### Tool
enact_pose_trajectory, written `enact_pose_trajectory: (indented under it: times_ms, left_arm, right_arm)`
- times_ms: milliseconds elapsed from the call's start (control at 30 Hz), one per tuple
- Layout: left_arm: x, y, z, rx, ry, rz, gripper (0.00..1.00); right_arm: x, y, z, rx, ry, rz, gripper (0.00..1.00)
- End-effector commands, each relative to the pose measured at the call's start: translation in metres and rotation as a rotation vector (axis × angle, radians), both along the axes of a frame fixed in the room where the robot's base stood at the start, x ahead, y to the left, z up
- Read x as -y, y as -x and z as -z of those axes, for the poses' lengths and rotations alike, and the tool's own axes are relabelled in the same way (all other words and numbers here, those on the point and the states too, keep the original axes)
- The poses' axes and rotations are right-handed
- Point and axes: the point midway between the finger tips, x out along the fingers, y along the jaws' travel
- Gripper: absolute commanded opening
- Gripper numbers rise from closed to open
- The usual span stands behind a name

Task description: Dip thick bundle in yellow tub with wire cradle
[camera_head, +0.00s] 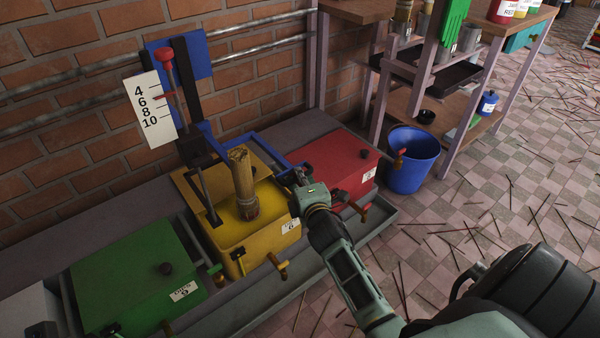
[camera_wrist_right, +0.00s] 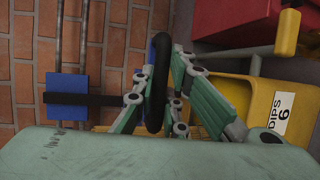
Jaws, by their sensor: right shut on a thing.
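The yellow tub (camera_head: 228,238) stands between a green and a red tub and carries a label with a 6. The thick bundle (camera_head: 243,183) of tan sticks stands nearly upright in it, its darker lower end meeting the yellow inside. A blue frame (camera_head: 270,150) reaches over the tub's back; I cannot make out the wire cradle clearly. My right gripper (camera_head: 300,180) is at the tub's right rear side. In the right wrist view its fingers (camera_wrist_right: 165,95) are shut on a black looped handle (camera_wrist_right: 154,85). My left gripper is not in view.
The green tub (camera_head: 135,275) is at left, the red tub (camera_head: 335,160) at right. A number scale (camera_head: 150,110) and red-knobbed lever (camera_head: 166,60) rise behind. Taps (camera_head: 277,266) jut out in front. A blue bucket (camera_head: 410,160) stands on the floor, where loose sticks lie.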

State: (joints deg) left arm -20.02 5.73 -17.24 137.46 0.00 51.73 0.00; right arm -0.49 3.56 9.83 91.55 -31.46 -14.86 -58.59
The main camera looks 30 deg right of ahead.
Motion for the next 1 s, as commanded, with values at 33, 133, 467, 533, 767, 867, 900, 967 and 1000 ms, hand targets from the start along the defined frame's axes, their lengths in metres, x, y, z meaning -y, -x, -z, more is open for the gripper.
enact_pose_trajectory:
  times_ms: [33, 133, 467, 533, 767, 867, 900, 967, 1000]
  left_arm:
    - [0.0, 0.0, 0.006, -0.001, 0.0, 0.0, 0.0]
    - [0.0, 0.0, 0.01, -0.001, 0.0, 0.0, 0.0]
    - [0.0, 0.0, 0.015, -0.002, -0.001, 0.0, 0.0]
    - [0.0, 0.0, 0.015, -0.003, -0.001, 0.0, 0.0]
    - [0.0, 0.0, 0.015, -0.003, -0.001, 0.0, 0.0]
    - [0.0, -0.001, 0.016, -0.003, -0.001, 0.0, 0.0]
    - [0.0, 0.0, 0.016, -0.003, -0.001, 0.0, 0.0]
    - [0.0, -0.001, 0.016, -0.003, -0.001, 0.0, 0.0]
    - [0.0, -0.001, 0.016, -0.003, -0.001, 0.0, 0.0]
  right_arm:
    - [0.001, 0.001, 0.009, -0.004, 0.005, 0.001, 0.0]
    - [0.001, 0.0, 0.016, -0.003, 0.007, 0.001, 0.0]
    - [0.001, 0.0, 0.026, -0.004, 0.006, 0.002, 0.0]
    - [0.001, 0.001, 0.026, -0.005, 0.006, 0.002, 0.0]
    - [0.002, 0.001, 0.028, -0.008, 0.006, 0.003, 0.0]
    - [0.002, 0.001, 0.028, -0.009, 0.005, 0.003, 0.15]
    - [0.001, 0.001, 0.028, -0.008, 0.004, 0.003, 0.18]
    - [0.001, 0.001, 0.028, -0.008, 0.003, 0.004, 0.24]
    - [0.001, 0.001, 0.028, -0.007, 0.003, 0.002, 0.27]
